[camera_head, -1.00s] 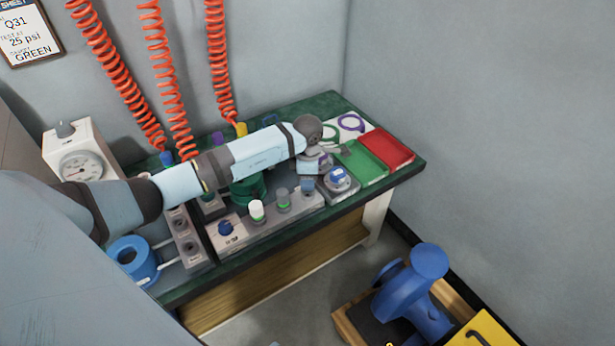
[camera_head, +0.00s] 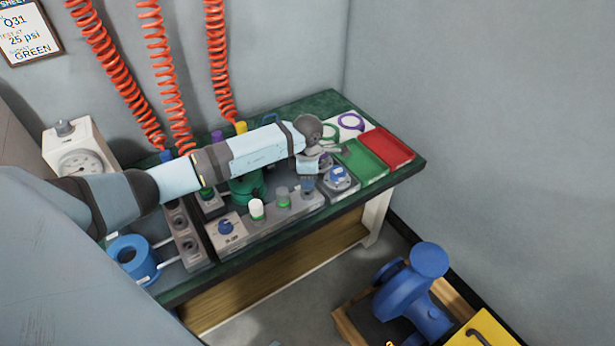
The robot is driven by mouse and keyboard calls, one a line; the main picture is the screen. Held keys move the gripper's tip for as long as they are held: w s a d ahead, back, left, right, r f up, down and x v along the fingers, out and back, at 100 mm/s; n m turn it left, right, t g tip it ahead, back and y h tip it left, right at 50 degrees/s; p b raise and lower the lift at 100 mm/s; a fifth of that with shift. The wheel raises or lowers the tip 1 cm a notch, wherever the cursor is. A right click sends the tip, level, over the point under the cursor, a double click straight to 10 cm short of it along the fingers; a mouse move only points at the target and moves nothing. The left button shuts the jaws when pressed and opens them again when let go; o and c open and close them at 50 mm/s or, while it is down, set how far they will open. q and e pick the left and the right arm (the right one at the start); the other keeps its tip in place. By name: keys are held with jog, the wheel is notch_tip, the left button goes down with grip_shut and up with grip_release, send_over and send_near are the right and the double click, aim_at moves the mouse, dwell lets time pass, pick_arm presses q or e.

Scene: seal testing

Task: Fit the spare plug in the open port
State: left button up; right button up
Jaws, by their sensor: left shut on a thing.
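A white-topped plug (camera_head: 256,208) and a grey plug with a green ring (camera_head: 282,197) stand upright in the same block. The open port cannot be made out. My right gripper is not in view.
A blue-topped fixture (camera_head: 338,176) stands just right of the gripper. Green (camera_head: 362,160) and red (camera_head: 388,147) trays lie beyond it. A gauge (camera_head: 80,155), a grey block with holes (camera_head: 183,235) and a blue coil (camera_head: 132,258) are at left. Red coiled hoses (camera_head: 168,80) hang behind.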

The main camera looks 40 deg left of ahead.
pick_arm(q)
jog(key=shift+f+b, duration=0.85)
jog(key=shift+f, duration=0.45)
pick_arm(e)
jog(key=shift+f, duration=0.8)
pick_arm(q)
jog(key=o, duration=1)
jog(key=shift+o, duration=0.2)
notch_tip(320, 180, up, 5)
jog(key=shift+w+a+f+p, duration=0.1)
jog(key=shift+p, duration=0.4)
notch_tip(320, 180, up, 9)
jog(key=shift+r+p, duration=0.1)
jog(key=shift+p, duration=0.35)
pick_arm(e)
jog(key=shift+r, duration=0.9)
